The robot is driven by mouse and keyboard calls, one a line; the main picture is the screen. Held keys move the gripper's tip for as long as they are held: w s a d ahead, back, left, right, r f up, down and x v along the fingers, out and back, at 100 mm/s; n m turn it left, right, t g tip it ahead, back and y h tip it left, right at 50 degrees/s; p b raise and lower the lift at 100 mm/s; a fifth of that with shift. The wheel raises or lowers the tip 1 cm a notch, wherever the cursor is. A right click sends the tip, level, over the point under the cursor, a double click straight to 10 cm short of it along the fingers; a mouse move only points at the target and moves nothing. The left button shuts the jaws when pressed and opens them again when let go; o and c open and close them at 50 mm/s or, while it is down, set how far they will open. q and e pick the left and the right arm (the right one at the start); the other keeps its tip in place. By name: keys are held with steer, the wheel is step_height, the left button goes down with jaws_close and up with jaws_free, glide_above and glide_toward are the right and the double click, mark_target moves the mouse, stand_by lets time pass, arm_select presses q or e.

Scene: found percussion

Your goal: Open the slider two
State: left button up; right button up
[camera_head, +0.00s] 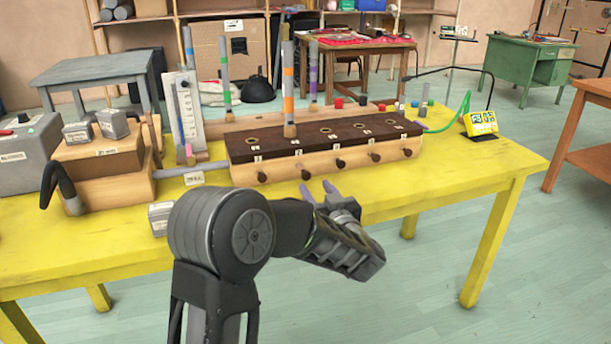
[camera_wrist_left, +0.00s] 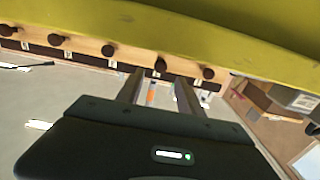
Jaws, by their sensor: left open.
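A long wooden box with a dark top (camera_head: 370,128) stands on the yellow table. Its front has a row of several dark round slider knobs under small number labels. The slider two knob (camera_head: 306,175) is second from the left; in the upside-down left wrist view, the same knob (camera_wrist_left: 160,65) is second from the right. My left gripper (camera_head: 318,190) is open and empty, just in front of the box near this knob. In the left wrist view, the knob appears between my two fingertips (camera_wrist_left: 158,78); contact cannot be told. My right gripper is not in view.
A tube with an orange band (camera_head: 289,90) stands upright at the box's second position. A wooden block with grey boxes (camera_head: 105,170) is at left, joined by a grey pipe. A yellow device (camera_head: 481,123) is at right. The yellow table's (camera_head: 450,175) front right is clear.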

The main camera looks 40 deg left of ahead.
mark_target(307, 176)
arm_select(q)
steer(key=shift+w+a, duration=0.1)
steer(key=b+x, duration=0.1)
steer(key=x, duration=0.6)
steer(key=shift+w+a+f, duration=0.1)
steer(key=shift+w+a, duration=0.05)
steer(key=shift+a, duration=0.1)
jaws_close()
stand_by(1.2)
